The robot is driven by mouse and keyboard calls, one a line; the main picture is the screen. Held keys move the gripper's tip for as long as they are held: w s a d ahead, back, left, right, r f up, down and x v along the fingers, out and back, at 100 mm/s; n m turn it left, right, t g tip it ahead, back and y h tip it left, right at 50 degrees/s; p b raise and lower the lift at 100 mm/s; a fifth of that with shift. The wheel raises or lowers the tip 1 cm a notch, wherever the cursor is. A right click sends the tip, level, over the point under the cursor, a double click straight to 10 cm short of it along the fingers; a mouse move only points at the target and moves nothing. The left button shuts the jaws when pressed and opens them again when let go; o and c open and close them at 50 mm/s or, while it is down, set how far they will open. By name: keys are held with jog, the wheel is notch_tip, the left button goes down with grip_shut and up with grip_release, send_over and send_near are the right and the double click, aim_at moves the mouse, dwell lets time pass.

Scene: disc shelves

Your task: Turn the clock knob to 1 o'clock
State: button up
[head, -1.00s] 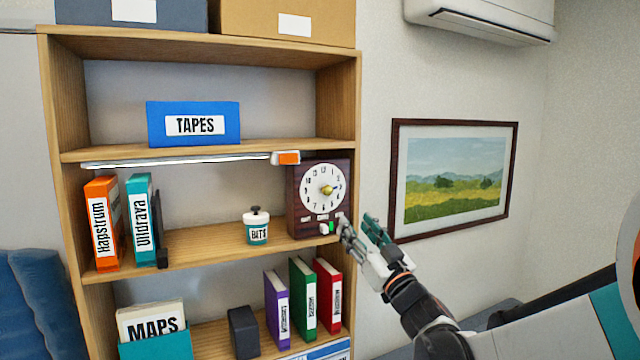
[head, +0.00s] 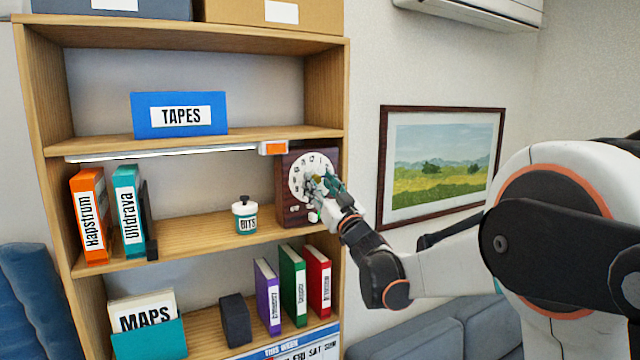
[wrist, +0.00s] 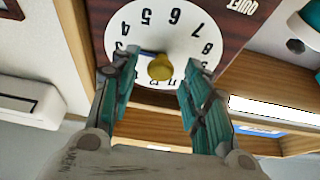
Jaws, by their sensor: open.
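The clock (head: 295,215) is a dark wooden box with a white round dial at the right end of the middle shelf. In the wrist view its dial (wrist: 172,35) appears upside down. The yellow knob (wrist: 160,67) sits at the dial's centre, with a short dark blue pointer (wrist: 147,53) directed roughly at the 3. My gripper (head: 320,186) is in front of the dial and hides the knob in the head view. In the wrist view my gripper (wrist: 162,68) is open, with one teal finger on each side of the knob and visible gaps between.
A shelf board with a light bar (head: 165,152) and its orange end (head: 273,148) runs just above the clock. A BITS jar (head: 245,222) stands left of the clock. A framed picture (head: 440,160) hangs on the wall to the right. Books (head: 292,290) stand below.

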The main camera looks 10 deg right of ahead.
jog(key=shift+w, duration=0.1)
grip_shut()
jog(key=shift+n, duration=0.5)
jog(key=n+g+y+b, duration=0.1)
jog(key=n, duration=0.2)
jog(key=n+g+y+b, duration=0.1)
jog(key=n+y, duration=0.1)
jog(key=n, duration=0.1)
jog(key=shift+d+n, duration=0.2)
jog(key=shift+n, duration=0.2)
jog(key=n+g+y, duration=0.1)
jog(key=n, duration=0.3)
jog(key=n+g+y, duration=0.1)
jog(key=n+g, duration=0.1)
jog(key=n, duration=0.2)
jog(key=shift+r, duration=0.15)
jog(key=shift+n, duration=0.3)
